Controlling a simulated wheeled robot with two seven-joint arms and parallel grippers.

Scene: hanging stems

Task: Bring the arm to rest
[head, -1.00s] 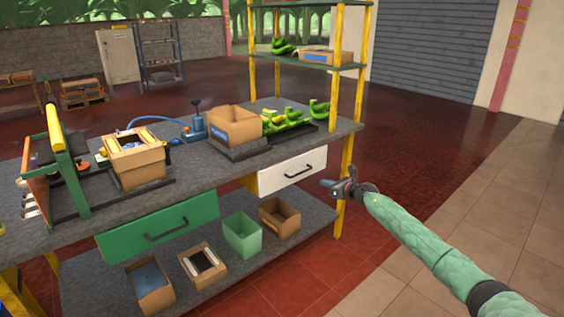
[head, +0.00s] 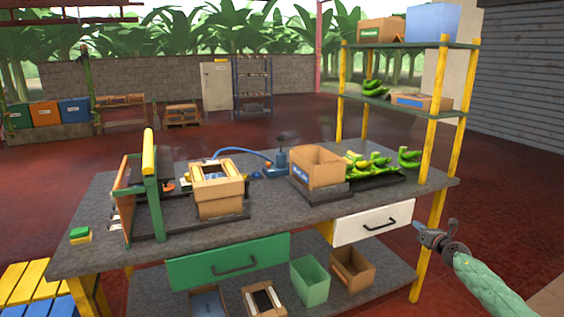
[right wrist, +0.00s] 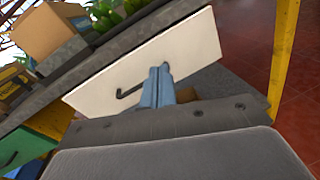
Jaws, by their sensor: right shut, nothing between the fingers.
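My right gripper (head: 424,230) is in the head view at the right, just off the right front corner of the workbench. In the right wrist view its two blue-grey fingers (right wrist: 158,86) are pressed together with nothing between them. They point toward the white drawer (right wrist: 150,62), which is closed and has a dark handle. In the head view this white drawer (head: 350,226) is left of the gripper. I cannot tell from the views whether the fingertips touch it. My left gripper is out of view.
The workbench (head: 290,215) carries an open cardboard box (head: 318,168), green bananas (head: 370,165) and a green-framed stand (head: 158,205). The lower shelf holds several boxes. Floor right of the bench is clear.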

